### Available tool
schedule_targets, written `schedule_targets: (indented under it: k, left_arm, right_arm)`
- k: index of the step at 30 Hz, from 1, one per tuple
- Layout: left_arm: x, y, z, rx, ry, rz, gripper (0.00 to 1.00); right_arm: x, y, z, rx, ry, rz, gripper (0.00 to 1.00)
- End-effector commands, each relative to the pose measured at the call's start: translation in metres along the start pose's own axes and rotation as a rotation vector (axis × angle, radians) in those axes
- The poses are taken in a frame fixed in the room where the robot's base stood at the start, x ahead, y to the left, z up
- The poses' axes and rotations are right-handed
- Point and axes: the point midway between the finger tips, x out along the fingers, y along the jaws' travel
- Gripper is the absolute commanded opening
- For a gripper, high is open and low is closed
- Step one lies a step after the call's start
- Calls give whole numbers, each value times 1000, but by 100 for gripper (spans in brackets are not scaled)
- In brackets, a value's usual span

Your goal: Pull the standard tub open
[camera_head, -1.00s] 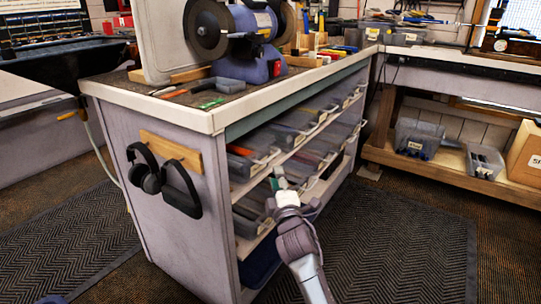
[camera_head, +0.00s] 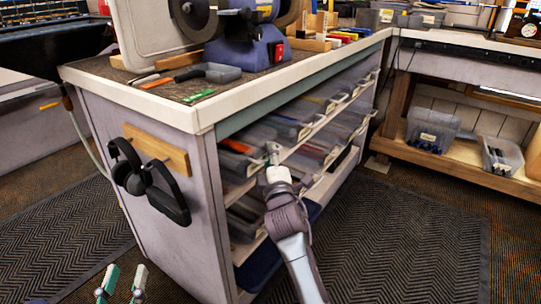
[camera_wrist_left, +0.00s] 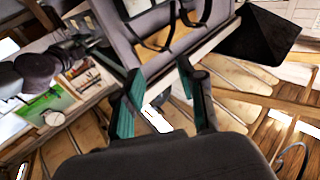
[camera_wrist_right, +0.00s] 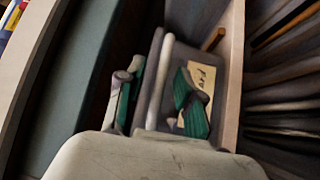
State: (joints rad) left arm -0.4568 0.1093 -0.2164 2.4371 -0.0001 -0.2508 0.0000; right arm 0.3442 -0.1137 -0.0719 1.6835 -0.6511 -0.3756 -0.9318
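Clear tubs with pale front rims sit in rows on the cabinet shelves (camera_head: 300,157); I cannot read which is the standard tub. My right gripper (camera_head: 272,155) is at the front of a tub in the upper row. In the right wrist view, its green-padded fingers (camera_wrist_right: 157,97) stand apart on either side of that tub's pale front rim (camera_wrist_right: 162,75). A finger partly covers the tub's label (camera_wrist_right: 199,79), and I cannot tell whether the fingers touch the rim. My left gripper (camera_head: 124,272) is open and empty at the lower left, away from the tubs.
A bench grinder (camera_head: 245,40) stands on the worktop. Ear muffs (camera_head: 150,180) hang on the cabinet's end panel, near the left gripper. More tubs (camera_head: 432,130) sit on a low shelf at right. The dark floor mat (camera_head: 400,230) before the cabinet is clear.

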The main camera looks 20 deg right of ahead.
Motion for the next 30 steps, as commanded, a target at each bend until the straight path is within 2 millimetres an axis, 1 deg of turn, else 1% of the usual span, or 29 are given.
schedule_targets:
  k: [1,2,6,8,23,26,29,30]
  left_arm:
    - [0,0,0,0,0,0,40]
    - [0,0,0,0,0,0,40]
    - [0,0,0,0,-1,0,40]
    - [0,0,0,0,-1,0,40]
    - [0,0,0,0,-11,-1,40]
    - [-2,-2,13,1,-87,-4,40]
    - [-7,-5,29,3,-192,-10,40]
    - [-10,-6,38,4,-246,-14,40]
  right_arm:
    - [0,0,0,0,0,0,36]
    - [0,0,0,0,0,0,33]
    - [0,0,0,0,0,0,10]
    - [0,0,0,0,0,0,0]
    - [-1,0,1,0,0,-1,0]
    - [-4,1,4,-1,0,-2,0]
    - [-8,3,9,-2,0,-3,0]
    - [-10,4,11,-2,-1,-3,0]
